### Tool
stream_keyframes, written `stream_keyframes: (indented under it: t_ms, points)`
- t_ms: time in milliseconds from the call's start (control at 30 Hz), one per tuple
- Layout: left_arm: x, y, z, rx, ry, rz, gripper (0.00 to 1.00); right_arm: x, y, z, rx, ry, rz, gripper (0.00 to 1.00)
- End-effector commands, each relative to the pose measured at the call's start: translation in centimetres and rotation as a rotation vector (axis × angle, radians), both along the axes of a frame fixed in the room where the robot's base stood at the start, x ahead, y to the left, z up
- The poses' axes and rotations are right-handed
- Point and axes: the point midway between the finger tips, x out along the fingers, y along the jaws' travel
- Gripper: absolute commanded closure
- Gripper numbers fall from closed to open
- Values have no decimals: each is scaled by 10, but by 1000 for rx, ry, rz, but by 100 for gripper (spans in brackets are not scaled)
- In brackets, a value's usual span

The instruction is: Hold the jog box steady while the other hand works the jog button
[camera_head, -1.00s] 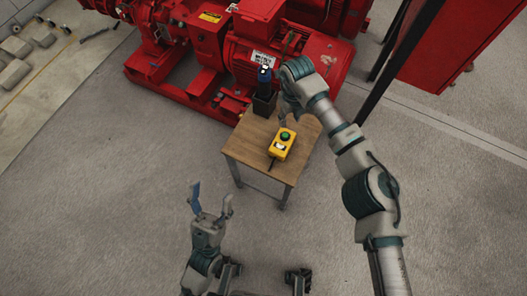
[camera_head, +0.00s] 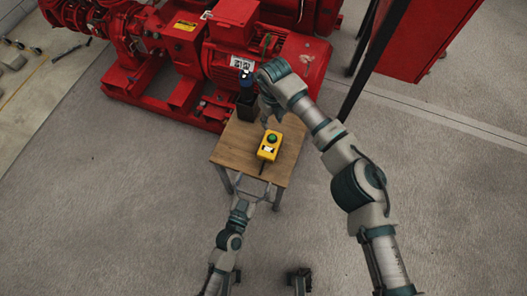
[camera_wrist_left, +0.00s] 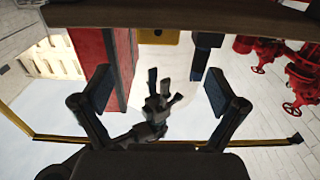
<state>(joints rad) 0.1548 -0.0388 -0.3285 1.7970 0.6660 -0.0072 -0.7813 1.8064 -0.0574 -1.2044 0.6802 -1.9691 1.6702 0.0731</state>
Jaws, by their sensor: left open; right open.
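The yellow jog box (camera_head: 269,150) with its green button (camera_head: 272,138) lies on the wooden table (camera_head: 232,150). In the left wrist view, which looks upside down, part of the yellow box (camera_wrist_left: 158,37) shows at the top edge. My left gripper (camera_head: 258,190) is open and empty at the table's front edge, apart from the box on its near side. Its two fingers (camera_wrist_left: 158,90) stand wide apart in the left wrist view. My right gripper (camera_head: 270,117) is over the table behind the box, with its fingertips partly hard to see. It shows open in the left wrist view (camera_wrist_left: 163,88).
A black holder (camera_head: 246,108) with a blue-topped item stands on the table's back left, close to my right gripper. The red pump set (camera_head: 215,60) stands behind the table. A red cabinet (camera_head: 415,45) is at upper right. Floor left of the table is clear.

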Motion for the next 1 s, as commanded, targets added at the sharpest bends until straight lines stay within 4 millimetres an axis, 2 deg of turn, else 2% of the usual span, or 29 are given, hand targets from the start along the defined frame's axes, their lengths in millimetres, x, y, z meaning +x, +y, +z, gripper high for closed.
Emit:
stream_keyframes:
  t_ms: [33,300,500,700,1000]
  points:
    - [12,-4,2,-3,-3,1,4,0,0,0,0,0,0,58]
    - [68,-23,2,-1,-3,0,4,0,-1,0,1,1,-1,58]
    - [100,-33,1,-1,-3,0,4,0,0,0,0,0,0,58]
    - [115,-37,1,-2,-3,1,4,0,0,0,0,0,0,58]
    - [117,-38,1,-2,-2,1,4,0,0,0,0,0,-1,58]
